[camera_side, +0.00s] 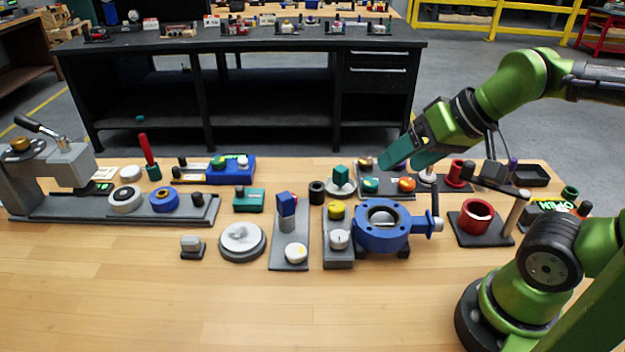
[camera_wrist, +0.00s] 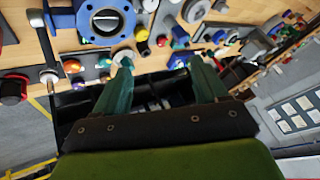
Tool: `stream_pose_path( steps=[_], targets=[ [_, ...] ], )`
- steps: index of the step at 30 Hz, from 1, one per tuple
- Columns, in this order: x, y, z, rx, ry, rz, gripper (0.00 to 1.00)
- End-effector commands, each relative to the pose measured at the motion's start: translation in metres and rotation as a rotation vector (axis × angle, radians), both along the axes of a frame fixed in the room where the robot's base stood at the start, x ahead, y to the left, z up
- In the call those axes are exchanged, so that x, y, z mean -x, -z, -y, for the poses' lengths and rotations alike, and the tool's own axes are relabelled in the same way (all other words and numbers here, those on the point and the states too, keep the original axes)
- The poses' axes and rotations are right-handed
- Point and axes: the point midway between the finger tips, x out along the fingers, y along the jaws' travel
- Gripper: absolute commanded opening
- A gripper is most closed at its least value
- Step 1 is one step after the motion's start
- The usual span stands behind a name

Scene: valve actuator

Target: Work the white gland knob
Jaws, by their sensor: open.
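My gripper (camera_side: 402,163) is open and empty above the back of the wooden bench, behind the blue flanged valve (camera_side: 382,226). In the wrist view the two teal fingers of my gripper (camera_wrist: 161,62) stand apart, and the blue valve (camera_wrist: 105,20) is at the top. Several white knobs show, and I cannot tell which is the gland knob. One white knob (camera_side: 296,252) sits on a grey plate at the front. A pale knob (camera_side: 339,239) is in front of a yellow knob (camera_side: 336,210) on a grey block. Another white knob (camera_side: 243,161) is on a blue box.
A teal block (camera_side: 341,174) stands on a round pale base behind the valve. An orange knob (camera_side: 406,185) is on a dark plate near my fingers. A red ring fixture (camera_side: 477,215) with an upright post is at the right. The bench front is clear.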

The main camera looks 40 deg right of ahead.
Motion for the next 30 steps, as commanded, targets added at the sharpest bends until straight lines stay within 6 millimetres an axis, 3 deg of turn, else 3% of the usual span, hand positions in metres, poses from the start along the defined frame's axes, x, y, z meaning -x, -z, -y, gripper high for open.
stream_pose_path(
  steps=[5,11,14,20,26,30],
  targets=[
    [-0.003,0.009,0.000,0.005,0.001,-0.038,0.72],
    [-0.034,0.026,-0.017,0.141,-0.150,-0.174,0.72],
    [-0.057,0.035,-0.033,0.298,-0.416,-0.240,0.72],
    [-0.098,0.056,-0.072,0.559,-1.111,-0.292,0.72],
    [-0.128,0.069,-0.105,0.707,-1.783,-0.211,0.72],
    [-0.142,0.067,-0.120,0.788,-2.176,-0.094,0.72]
  ],
)
